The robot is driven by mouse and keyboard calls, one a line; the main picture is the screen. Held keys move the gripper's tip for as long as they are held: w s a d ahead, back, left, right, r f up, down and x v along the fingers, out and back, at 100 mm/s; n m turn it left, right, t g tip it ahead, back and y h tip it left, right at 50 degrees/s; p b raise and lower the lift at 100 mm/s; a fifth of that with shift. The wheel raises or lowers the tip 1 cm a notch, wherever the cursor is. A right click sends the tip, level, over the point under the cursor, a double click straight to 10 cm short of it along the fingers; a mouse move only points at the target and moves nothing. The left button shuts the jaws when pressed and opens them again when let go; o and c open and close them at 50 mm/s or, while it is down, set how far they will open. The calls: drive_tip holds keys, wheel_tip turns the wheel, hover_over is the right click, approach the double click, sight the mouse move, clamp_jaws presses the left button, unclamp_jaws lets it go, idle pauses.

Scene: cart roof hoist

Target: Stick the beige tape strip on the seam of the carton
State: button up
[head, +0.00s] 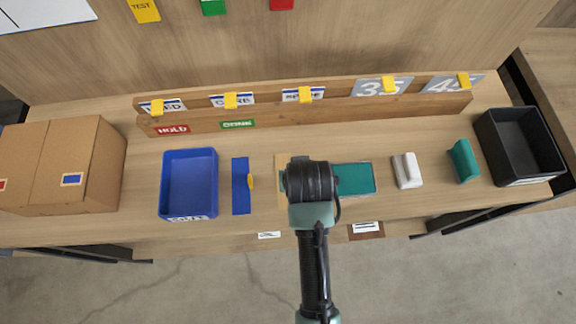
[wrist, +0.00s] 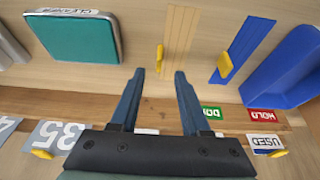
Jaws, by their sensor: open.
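The beige tape strip (wrist: 181,32) lies flat on the table in the wrist view, with a yellow tab (wrist: 160,58) at its side. In the head view its left edge (head: 279,170) shows beside my arm, which hides the rest. My gripper (wrist: 158,74) is open and empty, its two fingers apart, with the yellow tab appearing just beyond and between the fingertips. Whether they touch it I cannot tell. The brown carton (head: 90,150) stands at the far left of the table in the head view, with a seam line (head: 50,160) across its top.
A blue strip (head: 240,190) with a yellow tab lies left of the beige one, then a blue tray (head: 187,185). A teal pad (head: 355,178), a white block (head: 407,170), a green block (head: 463,161) and a black bin (head: 520,145) are to the right. A wooden label rail (head: 340,112) runs behind.

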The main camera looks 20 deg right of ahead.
drive_tip(key=shift+x, duration=3.05)
drive_tip(key=shift+w+d+r, duration=0.1)
drive_tip(key=shift+d, duration=0.05)
clamp_jaws()
